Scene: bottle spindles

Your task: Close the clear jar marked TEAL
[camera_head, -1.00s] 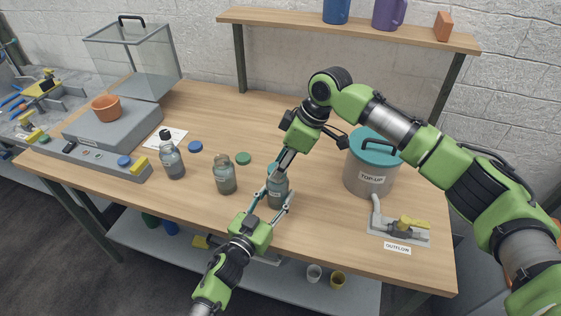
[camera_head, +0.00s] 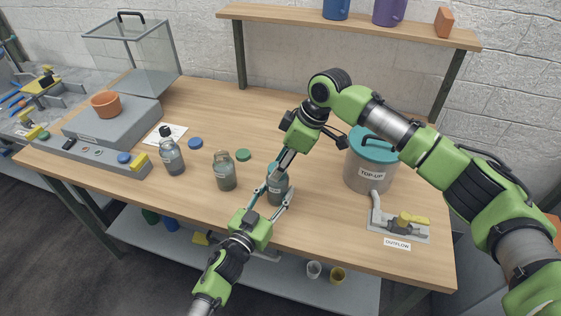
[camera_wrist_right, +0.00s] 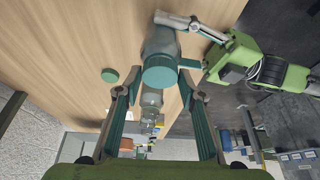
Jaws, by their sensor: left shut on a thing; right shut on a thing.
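The clear jar (camera_head: 278,191) stands upright at the bench's front middle; its label is too small to read. My left gripper (camera_head: 277,199) is shut around its body from the front. A teal lid (camera_wrist_right: 160,74) is at the jar's mouth in the right wrist view, with the jar's glass body (camera_wrist_right: 161,42) directly behind it. My right gripper (camera_head: 277,171) reaches down from above and is shut on the lid's sides; its fingers also show in the wrist view (camera_wrist_right: 160,90). The lid is mostly hidden in the head view, and I cannot tell how tightly it sits.
Another open jar (camera_head: 225,172) and a black-capped bottle (camera_head: 171,153) stand to the left. A green lid (camera_head: 243,155) and a blue lid (camera_head: 195,144) lie behind them. The TOP-UP pot (camera_head: 370,171) and outflow valve (camera_head: 401,225) are on the right.

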